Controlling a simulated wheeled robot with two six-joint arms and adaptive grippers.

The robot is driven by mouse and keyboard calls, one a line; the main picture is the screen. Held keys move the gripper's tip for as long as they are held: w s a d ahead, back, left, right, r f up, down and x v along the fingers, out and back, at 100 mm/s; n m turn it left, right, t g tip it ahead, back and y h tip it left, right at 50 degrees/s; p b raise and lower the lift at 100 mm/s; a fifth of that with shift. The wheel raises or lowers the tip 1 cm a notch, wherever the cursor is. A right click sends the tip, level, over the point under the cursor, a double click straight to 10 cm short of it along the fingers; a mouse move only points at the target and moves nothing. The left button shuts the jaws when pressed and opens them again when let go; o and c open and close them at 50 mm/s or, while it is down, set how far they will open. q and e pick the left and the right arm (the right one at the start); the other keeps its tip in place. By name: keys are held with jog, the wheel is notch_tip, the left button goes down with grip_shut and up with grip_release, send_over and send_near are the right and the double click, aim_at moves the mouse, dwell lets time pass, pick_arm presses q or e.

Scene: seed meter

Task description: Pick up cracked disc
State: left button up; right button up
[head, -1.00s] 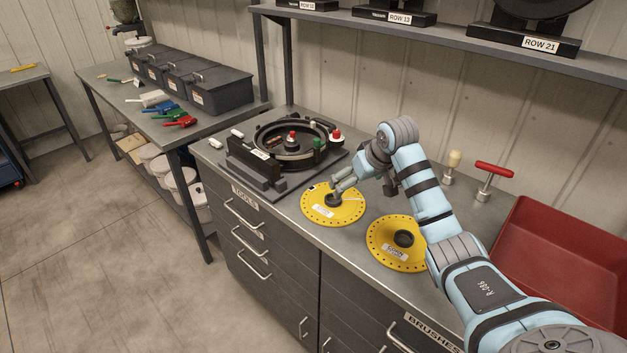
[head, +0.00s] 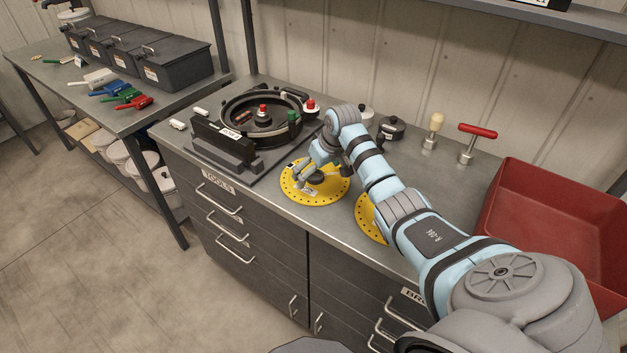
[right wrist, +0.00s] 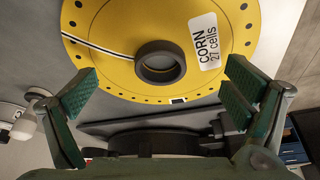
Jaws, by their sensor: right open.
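A yellow disc (head: 318,198) with a dark raised hub lies flat on the metal bench, in front of the round black seed meter. In the right wrist view this disc (right wrist: 115,55) has a "CORN 27 cells" label, and a dark and pale line, like a crack, runs from the hub to the rim. My right gripper (head: 306,176) is low over the disc. In the wrist view my open right gripper (right wrist: 158,97) has its fingers either side of the hub, holding nothing. A second yellow disc (head: 367,221) is mostly hidden behind my right arm. My left gripper is out of view.
The seed meter (head: 262,118) stands behind the disc on a dark base. A red tray (head: 545,215) is at the right. A red T-handle tool (head: 477,135), a cream knob tool (head: 435,125) and dark weights (head: 391,128) stand along the back. A side table with bins (head: 160,65) is left.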

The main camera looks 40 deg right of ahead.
jog(key=shift+x, duration=0.8)
jog(key=shift+s+r, duration=0.15)
jog(key=shift+s, duration=0.05)
jog(key=shift+c, duration=0.6)
jog(key=shift+s+a, duration=0.1)
jog(key=shift+a, duration=0.05)
jog(key=c, duration=1.6)
jog(key=shift+c, duration=0.5)
